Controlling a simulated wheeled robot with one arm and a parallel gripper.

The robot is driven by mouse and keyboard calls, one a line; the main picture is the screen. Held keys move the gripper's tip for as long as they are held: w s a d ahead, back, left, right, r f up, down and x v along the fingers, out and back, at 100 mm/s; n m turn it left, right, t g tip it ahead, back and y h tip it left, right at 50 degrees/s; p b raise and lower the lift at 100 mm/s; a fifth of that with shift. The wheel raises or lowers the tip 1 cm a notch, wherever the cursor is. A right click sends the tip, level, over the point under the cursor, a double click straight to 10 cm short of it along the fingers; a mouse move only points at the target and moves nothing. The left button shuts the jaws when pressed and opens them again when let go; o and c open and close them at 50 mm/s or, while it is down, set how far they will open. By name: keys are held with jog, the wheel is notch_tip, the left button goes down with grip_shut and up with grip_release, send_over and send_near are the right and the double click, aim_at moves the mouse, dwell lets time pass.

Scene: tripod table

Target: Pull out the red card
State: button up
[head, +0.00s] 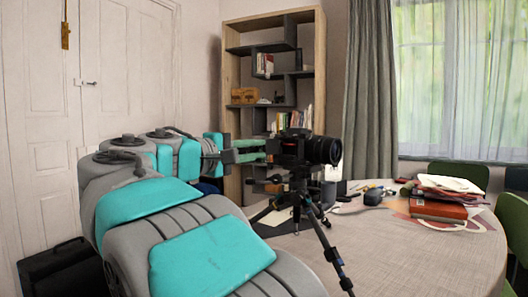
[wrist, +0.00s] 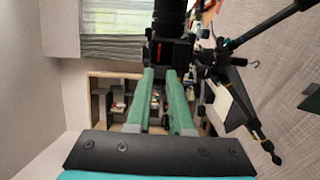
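A black camera (head: 290,147) with a large lens sits on a black tripod (head: 327,247) that stands on the round table. In the wrist view the camera body (wrist: 170,52) is straight ahead of my fingertips. I cannot clearly make out the red card; a small orange-red patch shows on the camera's side in the wrist view, too small to identify. My gripper (head: 264,151) has green fingers and reaches the camera's left side in the head view. In the wrist view the fingers (wrist: 160,72) are apart with a clear gap and nothing visible between them. Contact with the camera cannot be told.
The round table (head: 430,262) holds a red book (head: 438,210) under folded cloths or papers, with small loose items near its far side. A bookshelf (head: 232,100) stands behind. Green chairs (head: 459,174) are at the right. Tripod legs and handle lie close to my gripper.

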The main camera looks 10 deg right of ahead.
aim_at(287, 145)
jog(key=shift+x, duration=4.45)
jog(key=shift+c, duration=0.2)
grip_shut()
jog(key=shift+s+a, duration=0.4)
jog(key=shift+a, duration=0.15)
jog(key=shift+v, duration=2.45)
